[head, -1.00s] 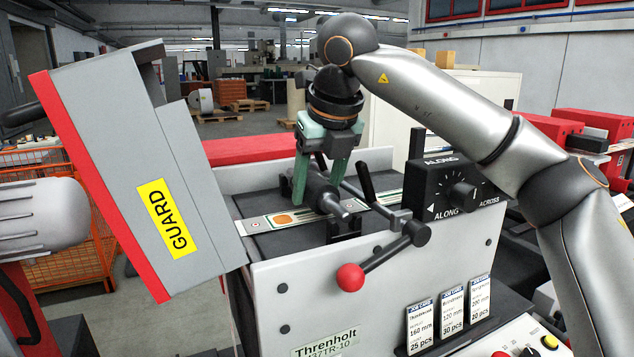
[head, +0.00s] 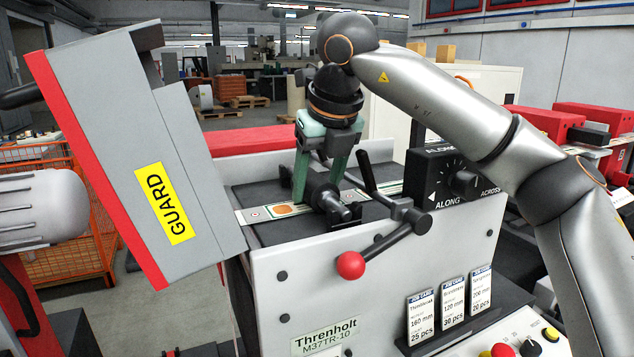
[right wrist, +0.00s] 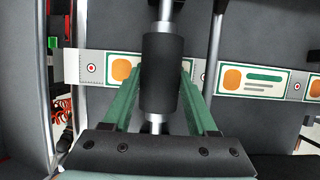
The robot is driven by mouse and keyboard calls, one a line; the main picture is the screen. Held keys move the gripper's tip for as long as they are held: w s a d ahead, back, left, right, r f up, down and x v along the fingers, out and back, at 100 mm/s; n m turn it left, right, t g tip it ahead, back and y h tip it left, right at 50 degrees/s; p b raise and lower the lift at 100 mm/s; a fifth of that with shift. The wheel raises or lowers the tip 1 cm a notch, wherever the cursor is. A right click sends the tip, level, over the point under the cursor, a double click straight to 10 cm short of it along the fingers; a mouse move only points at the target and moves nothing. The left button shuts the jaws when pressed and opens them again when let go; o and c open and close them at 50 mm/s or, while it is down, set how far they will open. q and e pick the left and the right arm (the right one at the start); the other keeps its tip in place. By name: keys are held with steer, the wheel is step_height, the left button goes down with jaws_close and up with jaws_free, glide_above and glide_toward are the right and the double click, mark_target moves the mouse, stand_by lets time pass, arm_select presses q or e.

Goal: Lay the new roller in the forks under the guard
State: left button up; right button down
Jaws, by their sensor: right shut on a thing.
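The new roller (head: 322,190) is a dark cylinder with steel shaft ends. My right gripper (head: 318,186), with green fingers, is shut on it just above the machine's top. In the right wrist view the roller (right wrist: 160,75) lies lengthwise between the fingers, over the label strip. The near shaft end is at the black near fork (head: 345,217); I cannot tell whether it rests in the slot. The far fork is hidden behind the gripper and roller. The grey guard (head: 130,165) with a red edge stands swung up at the left. My left gripper is out of view.
A lever with a red ball (head: 351,265) sticks out in front of the near fork. A black dial box (head: 452,180) stands to the right of the roller. The label strip (head: 255,214) crosses the machine's dark top. Job cards (head: 452,302) stand on the front.

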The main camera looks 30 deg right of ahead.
steer(key=shift+c, duration=0.5)
jaws_free()
steer(key=shift+r+p, duration=3.75)
steer(key=shift+r, duration=0.55)
